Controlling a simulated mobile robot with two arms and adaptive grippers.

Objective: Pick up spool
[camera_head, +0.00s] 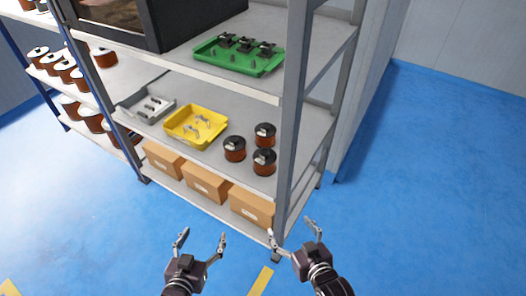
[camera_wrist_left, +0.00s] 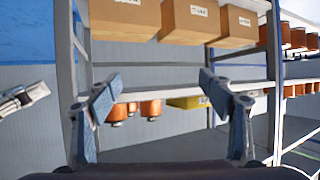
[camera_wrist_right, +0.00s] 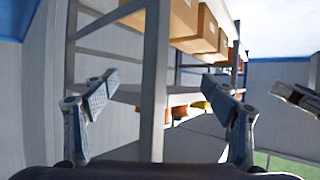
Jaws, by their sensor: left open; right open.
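Three dark-topped spools with copper-coloured windings stand at the right end of the middle shelf in the head view: a left one (camera_head: 235,149), a back one (camera_head: 265,135) and a front one (camera_head: 264,162). My left gripper (camera_head: 202,240) is open and empty, low in front of the shelf and apart from the spools. My right gripper (camera_head: 292,232) is open and empty, near the foot of the front right post. In the left wrist view, spools (camera_wrist_left: 151,107) show between the open fingers, beyond them. In the right wrist view, spools (camera_wrist_right: 179,112) show partly behind the post.
A yellow tray (camera_head: 181,140) and a grey tray (camera_head: 129,110) share the spools' shelf. A green tray (camera_head: 276,66) is above; cardboard boxes (camera_head: 206,183) are below. The shelf post (camera_head: 290,120) stands close to the spools. More copper spools (camera_head: 66,70) fill the left rack. Blue floor is clear at right.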

